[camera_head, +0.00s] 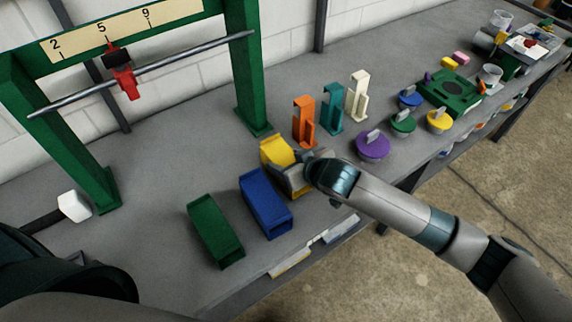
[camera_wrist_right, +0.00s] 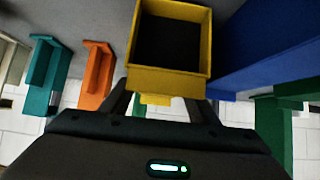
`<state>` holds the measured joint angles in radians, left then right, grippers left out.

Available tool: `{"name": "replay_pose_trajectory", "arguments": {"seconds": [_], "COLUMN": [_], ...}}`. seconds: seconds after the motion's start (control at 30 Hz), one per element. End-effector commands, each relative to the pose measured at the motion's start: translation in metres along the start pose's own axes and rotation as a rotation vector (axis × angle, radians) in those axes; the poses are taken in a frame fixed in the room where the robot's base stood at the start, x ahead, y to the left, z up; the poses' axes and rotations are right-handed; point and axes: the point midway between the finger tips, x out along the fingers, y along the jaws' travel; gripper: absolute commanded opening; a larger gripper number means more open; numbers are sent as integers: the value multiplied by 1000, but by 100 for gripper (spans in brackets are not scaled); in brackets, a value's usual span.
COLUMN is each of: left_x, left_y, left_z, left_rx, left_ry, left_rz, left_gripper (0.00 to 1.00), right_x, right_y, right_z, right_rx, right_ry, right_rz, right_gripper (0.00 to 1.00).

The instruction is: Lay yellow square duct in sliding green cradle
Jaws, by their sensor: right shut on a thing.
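The yellow square duct (camera_head: 277,150) is at the front middle of the bench, right of the blue duct. My right gripper (camera_head: 298,170) is shut on it and hides part of it. In the wrist view the yellow duct (camera_wrist_right: 133,50) shows its open, dark end, with the gripper's fingers (camera_wrist_right: 163,105) at its near wall. I cannot tell whether it touches the bench. A green open-ended box shape (camera_head: 215,232) lies left of the blue duct; I cannot tell whether it is the cradle. My left gripper is not in view.
The blue duct (camera_head: 265,203) lies close left of the yellow one. Orange (camera_head: 304,122), teal (camera_head: 332,108) and cream (camera_head: 359,96) uprights stand behind. A green frame (camera_head: 245,75) carries a rod with a red slider (camera_head: 124,80). Bench under the frame is clear.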

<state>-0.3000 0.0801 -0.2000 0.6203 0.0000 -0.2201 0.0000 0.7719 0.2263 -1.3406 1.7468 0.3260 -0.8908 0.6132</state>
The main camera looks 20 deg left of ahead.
Motion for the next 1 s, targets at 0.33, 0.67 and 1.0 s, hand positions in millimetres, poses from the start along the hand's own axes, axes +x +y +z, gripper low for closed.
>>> {"name": "replay_pose_trajectory", "arguments": {"seconds": [0.33, 0.67, 1.0], "left_x": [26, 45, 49], "left_y": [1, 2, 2], "left_z": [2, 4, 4], "left_rx": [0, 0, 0], "left_ry": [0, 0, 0], "left_rz": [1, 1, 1], "left_gripper": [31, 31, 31], "right_x": [-51, -115, -140], "right_y": [17, 42, 50], "right_z": [-14, -11, -11], "right_rx": [-1, -2, -1], "right_ry": [4, 4, 2], "right_rz": [2, 1, -1], "right_gripper": [22, 22, 22]}}
